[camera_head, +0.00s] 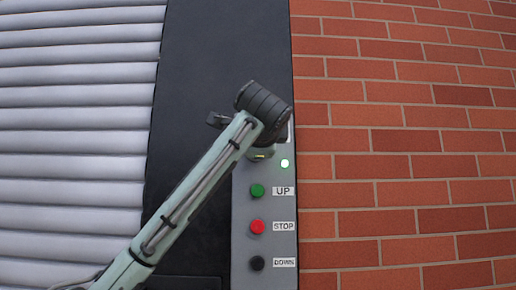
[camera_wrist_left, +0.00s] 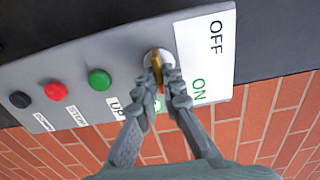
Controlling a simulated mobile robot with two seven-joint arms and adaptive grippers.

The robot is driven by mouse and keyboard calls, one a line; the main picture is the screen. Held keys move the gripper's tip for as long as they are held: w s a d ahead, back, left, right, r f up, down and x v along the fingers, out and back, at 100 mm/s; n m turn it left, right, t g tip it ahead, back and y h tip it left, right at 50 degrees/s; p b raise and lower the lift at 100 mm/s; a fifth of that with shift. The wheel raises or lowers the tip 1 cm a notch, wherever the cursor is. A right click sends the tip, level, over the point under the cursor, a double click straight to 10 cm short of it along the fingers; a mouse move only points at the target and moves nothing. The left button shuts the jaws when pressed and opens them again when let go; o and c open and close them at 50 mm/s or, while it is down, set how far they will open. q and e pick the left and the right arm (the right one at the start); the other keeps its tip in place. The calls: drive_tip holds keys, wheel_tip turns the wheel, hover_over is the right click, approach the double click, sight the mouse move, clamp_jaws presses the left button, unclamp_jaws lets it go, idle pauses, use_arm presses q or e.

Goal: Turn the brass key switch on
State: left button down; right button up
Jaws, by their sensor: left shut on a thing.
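The brass key (camera_wrist_left: 157,66) sits in a round silver key switch at the upper end of the grey control panel (camera_head: 241,225). In the left wrist view, both fingers of my left gripper (camera_wrist_left: 162,88) are closed around the key's sides. A white label (camera_wrist_left: 207,58) with OFF and a green ON is beside the switch. I cannot tell exactly which mark the key points to. In the head view, my dark wrist and arm cover most of the switch. A green lamp (camera_head: 284,163) just below it is lit. My right gripper is not in view.
Below the switch are a green UP button (camera_head: 257,190), a red STOP button (camera_head: 257,226) and a black DOWN button (camera_head: 257,263). A brick wall (camera_head: 405,140) is on the right, a ribbed grey shutter (camera_head: 75,130) on the left.

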use_arm(q)
drive_tip(key=shift+d, duration=0.1)
drive_tip(key=c, duration=1.7)
unclamp_jaws()
drive_tip(key=s, duration=1.2)
drive_tip(key=shift+d+f, duration=0.1)
